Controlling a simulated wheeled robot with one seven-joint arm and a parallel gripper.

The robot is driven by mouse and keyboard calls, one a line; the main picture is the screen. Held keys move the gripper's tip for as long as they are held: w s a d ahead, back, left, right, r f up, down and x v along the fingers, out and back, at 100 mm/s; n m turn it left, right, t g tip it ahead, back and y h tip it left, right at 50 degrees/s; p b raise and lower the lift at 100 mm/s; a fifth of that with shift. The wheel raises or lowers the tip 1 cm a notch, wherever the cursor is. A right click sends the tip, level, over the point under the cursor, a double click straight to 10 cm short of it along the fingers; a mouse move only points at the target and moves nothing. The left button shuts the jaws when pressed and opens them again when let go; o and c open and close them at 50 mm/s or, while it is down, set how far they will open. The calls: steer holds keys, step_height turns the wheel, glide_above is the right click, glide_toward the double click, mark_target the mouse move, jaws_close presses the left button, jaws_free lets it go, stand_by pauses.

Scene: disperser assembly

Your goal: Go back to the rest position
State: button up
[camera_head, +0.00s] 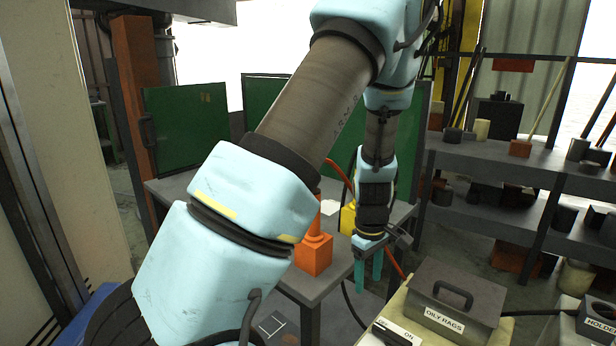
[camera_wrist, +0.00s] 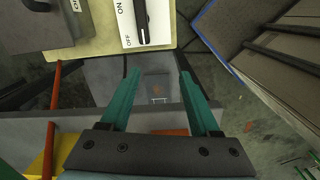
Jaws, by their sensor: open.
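My gripper (camera_head: 368,268) hangs downward at the front right edge of the grey table in the head view. In the wrist view my gripper (camera_wrist: 160,95) shows two teal fingers spread apart with nothing between them. My arm crosses the middle of the head view and hides part of the table. An orange block-shaped part (camera_head: 313,254) stands upright on the table, to the left of my gripper. A yellow part (camera_head: 348,218) stands behind it, partly hidden by my arm.
A grey OILY RAGS box (camera_head: 456,300) and an ON/OFF switch panel (camera_head: 398,333) stand close to the right of my gripper; the switch (camera_wrist: 141,22) also shows in the wrist view. Green panels (camera_head: 186,125) stand behind the table. Shelves (camera_head: 490,160) with dark parts are at right.

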steer(key=s+a+r+m, duration=0.2)
steer(key=a+r, duration=0.2)
steer(key=a, duration=0.3)
steer(key=s+a+r+m+t, duration=0.1)
steer(key=s+a+r+m, duration=0.1)
steer(key=a+r, duration=0.3)
steer(key=s+a+r+m, duration=0.1)
steer(key=a+r+m, duration=0.3)
steer(key=a, duration=0.6)
steer(key=shift+s+a+r+t, duration=0.3)
steer(key=shift+s+r+t, duration=0.1)
steer(key=shift+r, duration=0.1)
